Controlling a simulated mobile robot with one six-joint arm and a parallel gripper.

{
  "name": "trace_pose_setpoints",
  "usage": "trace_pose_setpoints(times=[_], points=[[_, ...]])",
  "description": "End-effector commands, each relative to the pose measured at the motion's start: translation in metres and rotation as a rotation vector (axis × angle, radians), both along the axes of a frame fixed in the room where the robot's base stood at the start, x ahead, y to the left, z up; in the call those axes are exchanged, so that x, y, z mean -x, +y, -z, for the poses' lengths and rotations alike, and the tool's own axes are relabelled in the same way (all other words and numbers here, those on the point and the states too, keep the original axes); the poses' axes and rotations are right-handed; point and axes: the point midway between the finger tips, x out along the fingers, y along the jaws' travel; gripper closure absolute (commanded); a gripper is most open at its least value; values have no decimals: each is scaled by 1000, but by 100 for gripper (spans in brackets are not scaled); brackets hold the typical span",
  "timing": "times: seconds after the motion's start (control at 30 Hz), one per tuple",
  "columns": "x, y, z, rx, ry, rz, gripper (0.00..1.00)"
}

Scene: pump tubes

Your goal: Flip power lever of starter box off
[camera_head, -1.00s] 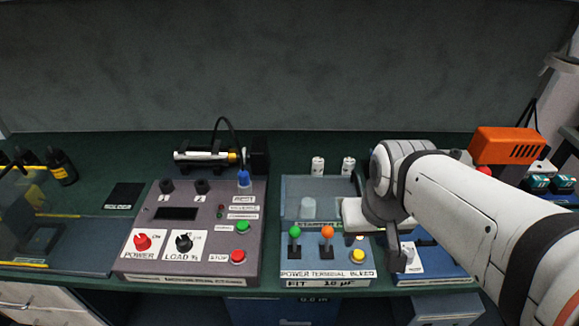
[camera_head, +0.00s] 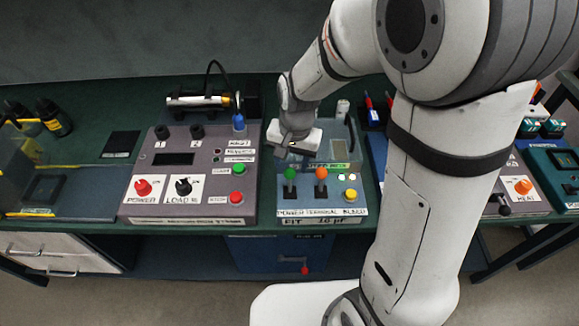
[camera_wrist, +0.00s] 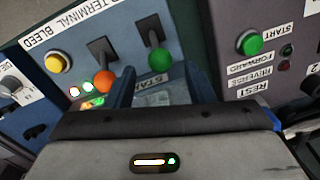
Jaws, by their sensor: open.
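The starter box (camera_head: 306,204) is a blue-grey box at the middle of the bench, with a sloped front panel. Its power lever (camera_head: 290,174) has a green ball knob and stands at the panel's left, over the POWER label. The knob is above its dark slot. My gripper (camera_head: 289,150) is over the back of the box, just behind the green knob. In the wrist view the green power knob (camera_wrist: 160,60) shows between my open fingers (camera_wrist: 163,72), near their tips. Nothing is held. Contact with the lever cannot be told.
An orange-knobbed terminal lever (camera_head: 321,173) stands close to the right of the green one, with a yellow bleed button (camera_head: 351,195) beyond. Small lamps (camera_wrist: 80,89) on the box are lit. A grey control box (camera_head: 190,180) with red and green buttons stands at the left.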

Motion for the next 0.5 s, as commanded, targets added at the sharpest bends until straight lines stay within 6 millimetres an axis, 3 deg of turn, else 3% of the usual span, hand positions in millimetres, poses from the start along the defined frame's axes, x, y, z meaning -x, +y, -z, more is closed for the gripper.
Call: trace_pose_setpoints(times=[0.23, 0.5], points=[[0, 3, 39, 1, 4, -1, 51], [-1, 4, 53, 0, 0, -3, 51]])
